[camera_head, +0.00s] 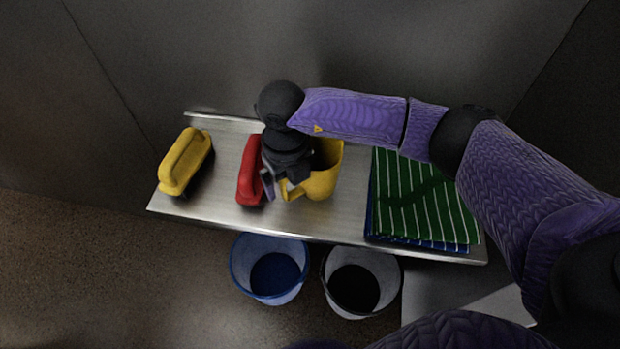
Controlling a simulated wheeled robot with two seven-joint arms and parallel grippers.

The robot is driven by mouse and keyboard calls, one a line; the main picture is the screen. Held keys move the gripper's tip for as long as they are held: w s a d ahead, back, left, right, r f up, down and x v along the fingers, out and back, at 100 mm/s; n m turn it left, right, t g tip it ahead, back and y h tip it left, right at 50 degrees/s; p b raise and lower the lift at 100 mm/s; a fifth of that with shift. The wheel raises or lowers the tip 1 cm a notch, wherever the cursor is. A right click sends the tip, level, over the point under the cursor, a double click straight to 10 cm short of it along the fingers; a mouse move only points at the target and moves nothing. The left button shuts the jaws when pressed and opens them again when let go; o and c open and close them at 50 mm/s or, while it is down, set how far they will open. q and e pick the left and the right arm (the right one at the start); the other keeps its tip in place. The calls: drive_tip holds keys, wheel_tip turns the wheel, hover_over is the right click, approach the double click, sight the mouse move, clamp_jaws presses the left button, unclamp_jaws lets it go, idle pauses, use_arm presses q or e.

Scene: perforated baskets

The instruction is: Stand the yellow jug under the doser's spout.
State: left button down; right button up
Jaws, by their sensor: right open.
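The yellow jug (324,181) stands upright on the metal shelf (222,201), with its handle towards the lower left. My right gripper (277,187) is open and points down at the handle, with its fingers close to it. I cannot tell whether the handle is between the fingers or whether they touch it. My gripper and wrist hide the jug's left side. I cannot make out a doser or spout in this view. My left gripper is not in view.
A red-handled brush (249,172) lies just left of my gripper, and a yellow-handled one (185,160) farther left. Folded striped cloths (420,200) lie right of the jug. A blue bucket (241,262) and a grey-white bucket (390,271) stand below the shelf's front edge.

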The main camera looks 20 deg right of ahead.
drive_tip(key=shift+f, duration=0.25)
drive_tip(key=shift+c, duration=0.5)
clamp_jaws()
drive_tip(key=shift+r, duration=0.1)
